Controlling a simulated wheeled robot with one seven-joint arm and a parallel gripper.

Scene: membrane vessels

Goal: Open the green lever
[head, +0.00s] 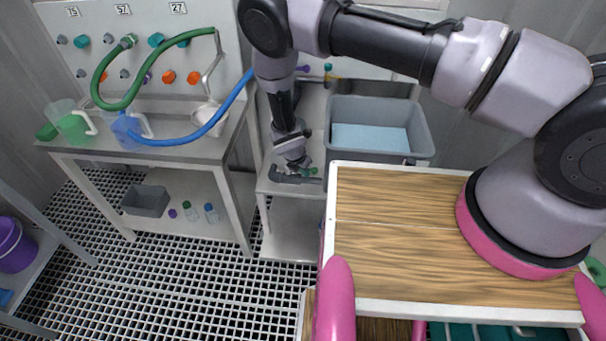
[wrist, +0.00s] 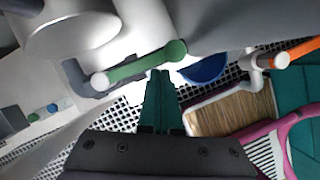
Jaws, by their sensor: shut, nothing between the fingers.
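The green lever (wrist: 140,65) lies across the upper middle of the wrist view. It has a round green end at the right and a white tip at the left. My gripper (wrist: 160,74) is shut and empty, with its dark green fingertips just below the lever's right half. I cannot tell whether they touch it. In the head view my gripper (head: 295,172) is low beside the grey bin, over the light bench. Only a small bit of green (head: 308,170) shows beside it there, and my wrist hides most of that spot.
A grey bin (head: 424,135) with a light blue inside stands right of my gripper. A grey-topped table (head: 170,150) with jugs and green and blue hoses is at the left. A white pipe (wrist: 258,62) with an orange handle (wrist: 300,50) shows at right in the wrist view.

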